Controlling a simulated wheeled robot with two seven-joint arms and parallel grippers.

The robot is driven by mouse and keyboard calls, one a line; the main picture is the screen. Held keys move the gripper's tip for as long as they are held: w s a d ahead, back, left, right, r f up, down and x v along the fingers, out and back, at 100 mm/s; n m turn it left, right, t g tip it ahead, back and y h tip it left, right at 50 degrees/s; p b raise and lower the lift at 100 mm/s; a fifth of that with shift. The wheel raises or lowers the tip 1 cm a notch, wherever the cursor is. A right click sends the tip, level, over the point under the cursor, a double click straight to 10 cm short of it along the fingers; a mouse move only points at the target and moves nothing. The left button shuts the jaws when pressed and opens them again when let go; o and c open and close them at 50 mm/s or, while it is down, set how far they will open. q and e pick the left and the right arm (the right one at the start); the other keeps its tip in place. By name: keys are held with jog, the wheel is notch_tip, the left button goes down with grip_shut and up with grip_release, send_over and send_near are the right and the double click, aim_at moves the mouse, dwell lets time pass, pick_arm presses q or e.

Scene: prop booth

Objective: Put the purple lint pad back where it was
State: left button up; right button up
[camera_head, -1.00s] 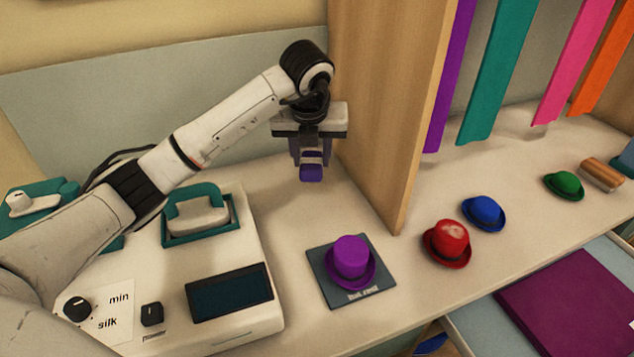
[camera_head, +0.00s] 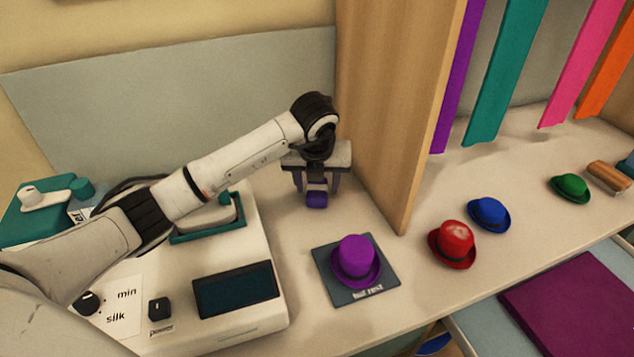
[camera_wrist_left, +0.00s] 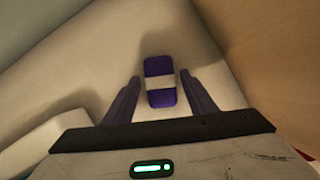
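The purple lint pad (camera_head: 316,200) has a pale band around its middle. It appears to rest on the counter, behind the purple hat and left of the wooden divider. My left gripper (camera_head: 316,188) is directly above it with its fingers on either side. In the left wrist view the lint pad (camera_wrist_left: 160,82) lies between the spread fingers (camera_wrist_left: 160,90), with a visible gap on each side. The left gripper is open. My right gripper is not in view.
A purple hat (camera_head: 355,257) sits on a dark plate (camera_head: 385,283). A white machine (camera_head: 235,322) is to the left, and a wooden divider (camera_head: 393,110) stands close on the right. Red (camera_head: 453,242), blue (camera_head: 489,212) and green (camera_head: 570,186) hats lie beyond it.

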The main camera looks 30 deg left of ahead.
pick_arm(q)
jog(key=shift+o, duration=0.2)
jog(key=v, duration=1.2)
jog(key=shift+r, duration=0.2)
